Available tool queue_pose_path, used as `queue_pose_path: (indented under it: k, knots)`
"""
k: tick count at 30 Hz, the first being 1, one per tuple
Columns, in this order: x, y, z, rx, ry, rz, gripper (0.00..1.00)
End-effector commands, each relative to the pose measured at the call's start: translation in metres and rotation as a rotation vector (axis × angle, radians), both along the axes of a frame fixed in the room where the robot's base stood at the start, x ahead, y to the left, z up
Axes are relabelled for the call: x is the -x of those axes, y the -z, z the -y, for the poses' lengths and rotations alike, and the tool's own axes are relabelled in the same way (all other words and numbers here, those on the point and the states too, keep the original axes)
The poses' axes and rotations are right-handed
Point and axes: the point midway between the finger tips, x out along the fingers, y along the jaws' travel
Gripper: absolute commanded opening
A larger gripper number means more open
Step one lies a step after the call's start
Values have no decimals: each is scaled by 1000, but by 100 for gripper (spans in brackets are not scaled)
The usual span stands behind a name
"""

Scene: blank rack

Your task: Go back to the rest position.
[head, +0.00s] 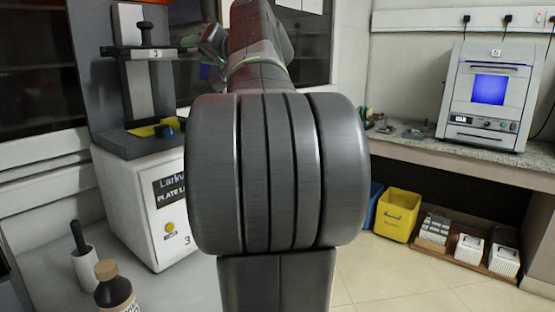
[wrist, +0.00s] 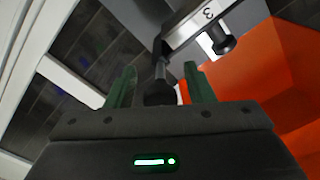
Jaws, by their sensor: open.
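My gripper (wrist: 160,84) shows in the wrist view with its two green fingers apart. A dark rounded knob shows between or just beyond the fingers; I cannot tell whether they touch it. In the head view my gripper (head: 211,45) is small and partly hidden behind my arm, close to the right of the grey press (head: 112,75) marked 3. The press's crossbar with its label and black knob (wrist: 222,43) shows just ahead of the fingers in the wrist view.
The press stands on a white cabinet (head: 122,215). A dark bottle (head: 116,291) and a handled tool in a white holder (head: 83,262) stand at lower left. A bench (head: 430,153) with a white device (head: 489,95) is at right. A yellow bin (head: 397,213) sits on the floor.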

Motion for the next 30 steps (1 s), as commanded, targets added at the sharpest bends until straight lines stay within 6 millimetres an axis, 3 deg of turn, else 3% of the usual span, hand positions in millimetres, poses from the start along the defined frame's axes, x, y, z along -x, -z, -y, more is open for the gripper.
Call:
queue_pose_path:
  k: [30]
  knots:
    - [1,-6,0,-532,2,-683,48]
